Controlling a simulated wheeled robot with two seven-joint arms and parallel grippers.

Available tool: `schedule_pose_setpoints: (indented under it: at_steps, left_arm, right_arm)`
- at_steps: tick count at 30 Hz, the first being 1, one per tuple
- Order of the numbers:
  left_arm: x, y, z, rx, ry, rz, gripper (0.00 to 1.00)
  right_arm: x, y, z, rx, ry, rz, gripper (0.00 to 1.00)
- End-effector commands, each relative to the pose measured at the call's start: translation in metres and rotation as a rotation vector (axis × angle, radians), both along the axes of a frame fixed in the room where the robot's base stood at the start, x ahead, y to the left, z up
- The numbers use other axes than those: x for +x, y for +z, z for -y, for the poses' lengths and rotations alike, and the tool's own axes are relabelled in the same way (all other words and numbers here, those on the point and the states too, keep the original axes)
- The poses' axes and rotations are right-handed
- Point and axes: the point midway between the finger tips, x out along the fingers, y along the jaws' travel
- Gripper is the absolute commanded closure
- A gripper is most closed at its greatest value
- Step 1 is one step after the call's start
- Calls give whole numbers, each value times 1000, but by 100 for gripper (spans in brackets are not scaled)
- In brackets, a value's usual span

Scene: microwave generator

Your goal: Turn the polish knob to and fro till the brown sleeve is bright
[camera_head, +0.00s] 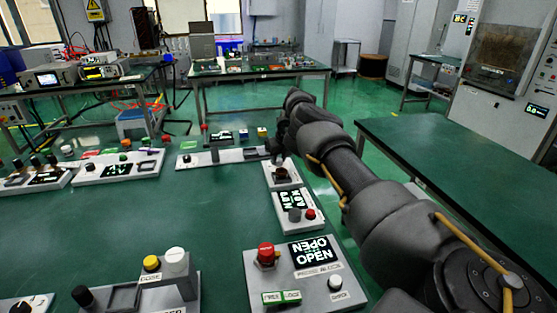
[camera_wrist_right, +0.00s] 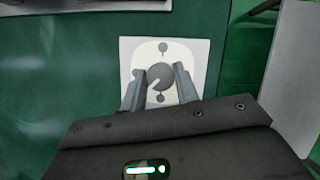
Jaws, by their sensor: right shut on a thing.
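In the right wrist view, a round dark grey knob (camera_wrist_right: 160,76) with a light pointer line sits on a pale square plate (camera_wrist_right: 199,50) with dark round marks. My right gripper (camera_wrist_right: 159,82) has its two fingers on either side of this knob and is shut on it. In the head view, my right arm reaches in from the right and the right gripper (camera_head: 276,153) is low over the small panels at the table's far right edge; the knob is hidden there. I cannot make out the brown sleeve for certain. My left gripper is not in view.
Near the front stands a panel with a red button (camera_head: 266,253) and a lit OPEN display (camera_head: 314,252). A box with yellow and white knobs (camera_head: 175,259) is to its left. Several control panels line the far edge. The table's middle (camera_head: 150,215) is clear.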

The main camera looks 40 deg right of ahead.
Motion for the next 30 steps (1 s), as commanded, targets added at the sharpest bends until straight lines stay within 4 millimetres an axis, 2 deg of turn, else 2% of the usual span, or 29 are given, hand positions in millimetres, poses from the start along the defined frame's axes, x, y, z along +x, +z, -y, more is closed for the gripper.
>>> schedule_pose_setpoints:
  at_steps: [6, 15, 30]
  left_arm:
    - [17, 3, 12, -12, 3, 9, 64]
    - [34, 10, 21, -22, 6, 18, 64]
    - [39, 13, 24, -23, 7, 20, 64]
  right_arm:
    - [0, 0, 2, 3, 141, 7, 92]
    - [0, 1, 2, 1, 253, 4, 92]
    - [0, 1, 2, -2, 288, 1, 92]
